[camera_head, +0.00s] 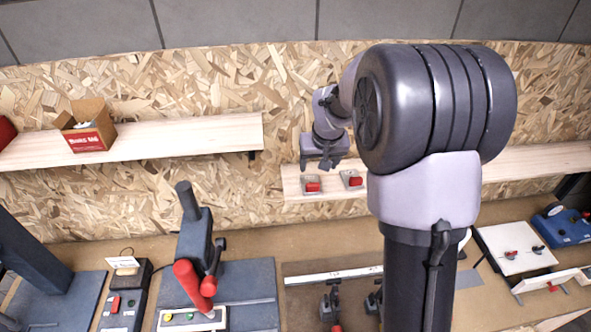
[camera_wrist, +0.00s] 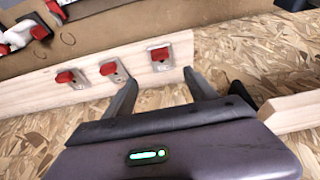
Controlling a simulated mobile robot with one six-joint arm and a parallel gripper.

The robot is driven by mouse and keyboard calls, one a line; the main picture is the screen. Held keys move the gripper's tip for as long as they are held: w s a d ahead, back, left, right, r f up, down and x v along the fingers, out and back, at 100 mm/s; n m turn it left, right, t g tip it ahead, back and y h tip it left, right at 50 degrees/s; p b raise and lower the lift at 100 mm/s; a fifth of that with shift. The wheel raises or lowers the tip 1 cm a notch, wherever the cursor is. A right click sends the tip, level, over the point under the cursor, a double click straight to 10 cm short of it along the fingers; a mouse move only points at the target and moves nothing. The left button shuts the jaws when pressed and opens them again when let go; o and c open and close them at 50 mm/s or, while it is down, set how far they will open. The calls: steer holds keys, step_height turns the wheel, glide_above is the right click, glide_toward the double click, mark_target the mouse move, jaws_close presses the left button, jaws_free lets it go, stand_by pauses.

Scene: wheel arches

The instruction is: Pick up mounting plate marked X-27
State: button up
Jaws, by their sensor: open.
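Small grey metal plates with red parts sit on the middle wall shelf (camera_head: 330,201). In the head view I see a left plate (camera_head: 312,184) and a right plate (camera_head: 351,179). The wrist view shows three: one near the shelf end (camera_wrist: 160,57), a middle one (camera_wrist: 113,72) and a far one (camera_wrist: 72,79). No marking is legible, so I cannot tell which is X-27. My gripper (camera_head: 323,163) is open and empty, just above the shelf by these plates. Its two fingers also show in the wrist view (camera_wrist: 161,92), apart from the plates.
An open cardboard box (camera_head: 88,128) stands on the left shelf (camera_head: 180,136). Below is a workbench with a red-handled press (camera_head: 195,250), a control box (camera_head: 123,300) and clamps (camera_head: 332,300). My arm hides part of the middle shelf. The chipboard wall is close behind the shelf.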

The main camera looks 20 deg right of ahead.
steer(key=p, duration=0.1)
glide_above(313, 184)
steer(key=s, duration=0.1)
step_height(313, 184, down, 7)
steer(key=x, duration=0.2)
steer(key=p+x, duration=0.2)
steer(key=x, duration=0.1)
steer(key=shift+s+a+f, duration=0.2)
steer(key=shift+s+f, duration=0.1)
steer(key=shift+f, duration=0.2)
steer(key=shift+w+f, duration=0.15)
steer(key=shift+s, duration=0.25)
steer(key=shift+c, duration=0.8)
steer(key=shift+r, duration=0.2)
steer(key=c, duration=0.4)
jaws_close()
